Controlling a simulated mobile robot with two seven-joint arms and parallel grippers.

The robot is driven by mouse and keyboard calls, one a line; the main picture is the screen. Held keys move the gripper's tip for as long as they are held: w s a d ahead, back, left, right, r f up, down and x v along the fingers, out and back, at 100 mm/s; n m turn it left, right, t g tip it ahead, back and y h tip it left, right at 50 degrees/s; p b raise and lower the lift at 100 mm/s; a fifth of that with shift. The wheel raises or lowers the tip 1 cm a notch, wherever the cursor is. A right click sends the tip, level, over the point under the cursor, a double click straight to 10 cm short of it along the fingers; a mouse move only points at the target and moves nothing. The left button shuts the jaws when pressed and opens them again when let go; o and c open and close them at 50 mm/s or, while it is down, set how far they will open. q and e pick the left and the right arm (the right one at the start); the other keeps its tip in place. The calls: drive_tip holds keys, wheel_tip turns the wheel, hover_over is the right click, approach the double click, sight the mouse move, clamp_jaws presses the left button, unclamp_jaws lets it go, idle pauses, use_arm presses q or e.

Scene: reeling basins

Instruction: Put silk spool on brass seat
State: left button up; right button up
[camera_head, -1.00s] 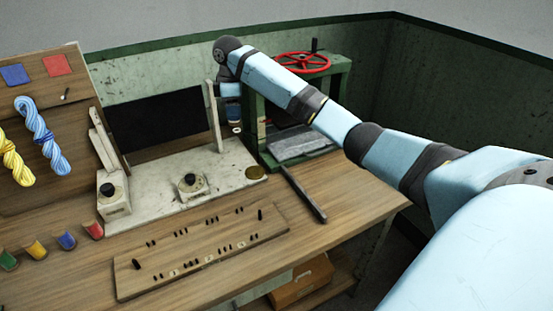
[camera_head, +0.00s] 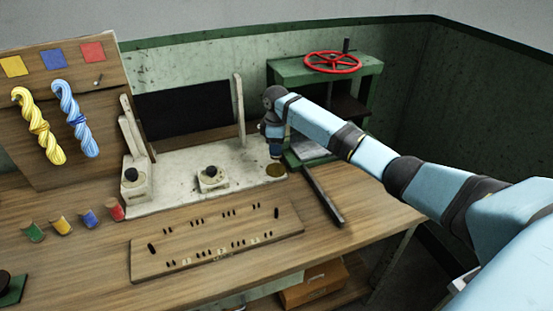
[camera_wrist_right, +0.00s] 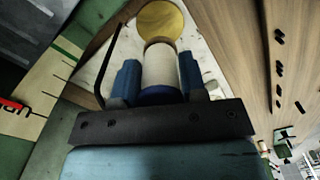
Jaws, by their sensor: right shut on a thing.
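The silk spool (camera_wrist_right: 160,68) is cream-white with a blue end and sits between the blue fingers of my right gripper (camera_wrist_right: 160,82) in the wrist view. My right gripper is shut on it. The brass seat (camera_head: 276,170) is a round gold disc at the right end of the pale bench plate; it also shows in the wrist view (camera_wrist_right: 160,18), just beyond the spool's far end. In the head view my right gripper (camera_head: 275,152) points down just above the seat. Whether the spool touches the seat cannot be told. My left gripper is not in view.
A green press (camera_head: 320,72) with a red handwheel (camera_head: 333,62) stands behind my right arm. A dark bar (camera_head: 323,195) lies right of the seat. A pegged wooden board (camera_head: 215,240) lies in front. Yellow (camera_head: 38,125) and blue (camera_head: 75,118) skeins hang at left.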

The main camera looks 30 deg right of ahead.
sight(276, 159)
drive_tip(key=shift+f, duration=2.65)
drive_tip(key=shift+f, duration=0.1)
drive_tip(key=o, duration=0.9)
wheel_tip(276, 159, up, 12)
drive_tip(key=shift+r, duration=0.15)
